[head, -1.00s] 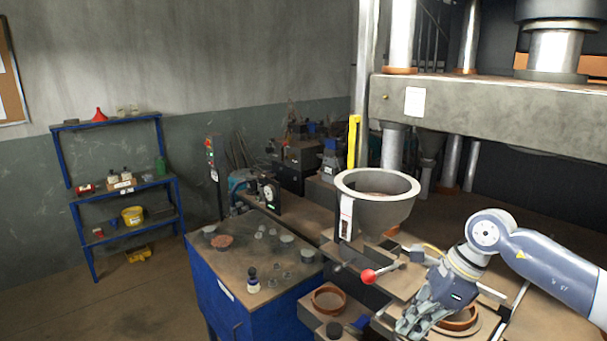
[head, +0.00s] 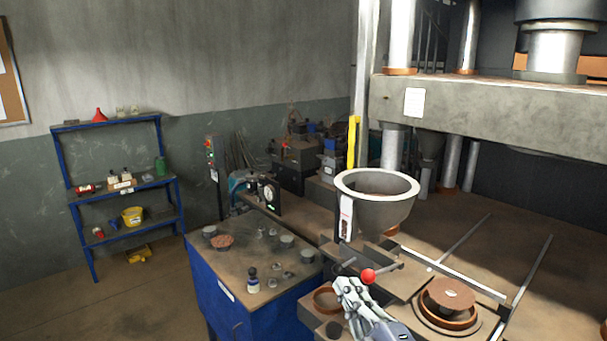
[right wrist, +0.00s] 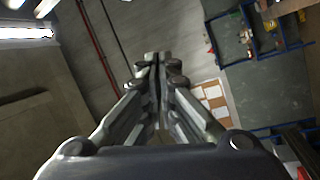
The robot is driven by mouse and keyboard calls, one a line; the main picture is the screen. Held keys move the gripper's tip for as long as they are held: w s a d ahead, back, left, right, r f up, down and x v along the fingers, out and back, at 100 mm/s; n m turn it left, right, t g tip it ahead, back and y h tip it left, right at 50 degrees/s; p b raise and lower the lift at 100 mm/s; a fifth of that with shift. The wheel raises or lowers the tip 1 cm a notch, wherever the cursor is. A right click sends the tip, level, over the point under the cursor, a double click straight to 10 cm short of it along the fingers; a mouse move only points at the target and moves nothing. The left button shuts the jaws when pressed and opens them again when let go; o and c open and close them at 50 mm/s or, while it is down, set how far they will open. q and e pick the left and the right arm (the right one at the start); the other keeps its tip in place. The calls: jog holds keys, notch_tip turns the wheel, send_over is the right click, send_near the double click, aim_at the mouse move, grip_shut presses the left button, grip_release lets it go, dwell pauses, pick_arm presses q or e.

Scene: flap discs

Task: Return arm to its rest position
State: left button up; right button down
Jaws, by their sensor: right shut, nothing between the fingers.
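My right gripper (head: 350,288) shows at the bottom of the head view, in front of the press bed and below the red lever knob (head: 368,275). Its fingers point up and to the left. In the right wrist view the right gripper (right wrist: 158,60) has its fingers together with nothing between them. That view looks across the room toward the wall, a notice board and the blue shelf. My left gripper is not in view.
A grey hopper (head: 376,205) stands above the bed. A round mould with a brown disc (head: 451,298) lies right of the gripper. A brown ring (head: 326,299) lies left of it. A blue bench (head: 214,288) with small parts stands further left.

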jog(key=s+d+f+m+g+h, duration=0.4)
jog(key=s+d+f+m, duration=0.15)
jog(key=f, duration=0.45)
jog(key=s+d+f+m+g+h, duration=0.4)
jog(key=s+d+f+m, duration=0.15)
jog(key=f, duration=0.45)
jog(key=s+f+m+g, duration=0.2)
jog(key=s+f+g, duration=0.25)
jog(key=s, duration=0.45)
jog(key=s+f+m+g, duration=0.25)
jog(key=s+f, duration=0.25)
jog(key=s, duration=0.3)
jog(key=s+d+f+g+b, duration=0.1)
jog(key=s+f+b, duration=0.15)
jog(key=f, duration=1.45)
jog(key=s+f+g+b, duration=0.1)
jog(key=f+b, duration=0.2)
jog(key=f, duration=1.4)
pick_arm(q)
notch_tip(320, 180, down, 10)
jog(key=b, duration=0.4)
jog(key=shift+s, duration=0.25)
pick_arm(e)
jog(key=s+d+f+g, duration=0.1)
jog(key=s+d+f, duration=0.2)
jog(key=s+f, duration=1.3)
notch_tip(320, 180, down, 2)
jog(key=shift+f+y, duration=0.2)
jog(key=shift+y, duration=0.1)
